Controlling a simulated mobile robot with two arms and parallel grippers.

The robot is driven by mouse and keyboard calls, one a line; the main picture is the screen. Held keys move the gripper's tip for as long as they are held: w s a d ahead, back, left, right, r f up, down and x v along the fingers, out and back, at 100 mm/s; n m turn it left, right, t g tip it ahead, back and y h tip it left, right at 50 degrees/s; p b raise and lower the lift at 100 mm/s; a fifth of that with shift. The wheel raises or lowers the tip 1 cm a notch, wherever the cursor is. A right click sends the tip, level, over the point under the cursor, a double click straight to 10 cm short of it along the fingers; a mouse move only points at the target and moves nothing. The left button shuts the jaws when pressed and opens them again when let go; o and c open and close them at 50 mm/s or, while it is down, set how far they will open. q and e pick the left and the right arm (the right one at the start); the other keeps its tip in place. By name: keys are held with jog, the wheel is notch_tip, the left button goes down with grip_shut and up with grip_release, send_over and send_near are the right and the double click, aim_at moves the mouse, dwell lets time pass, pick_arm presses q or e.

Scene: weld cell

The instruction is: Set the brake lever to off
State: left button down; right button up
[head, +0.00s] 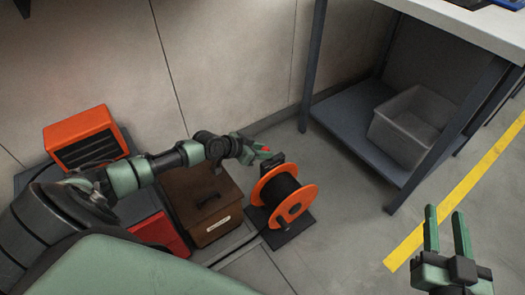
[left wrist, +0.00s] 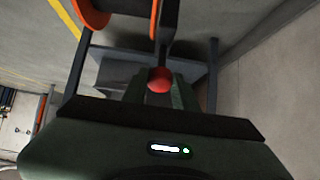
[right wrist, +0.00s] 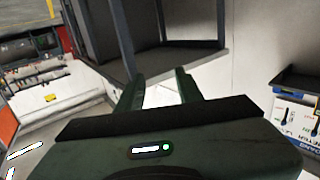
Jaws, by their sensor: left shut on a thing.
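The brake lever has a red ball knob (left wrist: 159,80) at its end, which sits between the fingers of my left gripper (left wrist: 158,92). In the head view the red knob (head: 265,150) shows at the tips of my left gripper (head: 256,152), beside the orange cable reel (head: 284,194). The reel holds black cable and stands on a dark base plate on the floor. The lever's markings cannot be read. My right gripper (head: 447,232) is open and empty, away to the right above the floor; its fingers also show in the right wrist view (right wrist: 158,90).
A brown box (head: 203,200) with a handle and a red case (head: 160,233) stand left of the reel. An orange heater-like unit (head: 85,138) is further left. A workbench with a lower shelf (head: 350,125) carries a grey bin (head: 410,125). Floor between reel and yellow line is clear.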

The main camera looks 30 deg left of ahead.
pick_arm(q)
jog(key=c, duration=1.1)
grip_release()
jog(key=shift+s, duration=0.1)
jog(key=p+v, duration=0.3)
jog(key=v, duration=0.4)
jog(key=shift+s+r, duration=0.25)
pick_arm(e)
jog(key=s+d+f+g+h, duration=0.2)
jog(key=s+f+g, duration=0.4)
jog(key=f, duration=0.5)
jog(key=shift+s+d+f+g, duration=0.4)
jog(key=shift+d+g, duration=0.3)
jog(key=shift+g, duration=0.2)
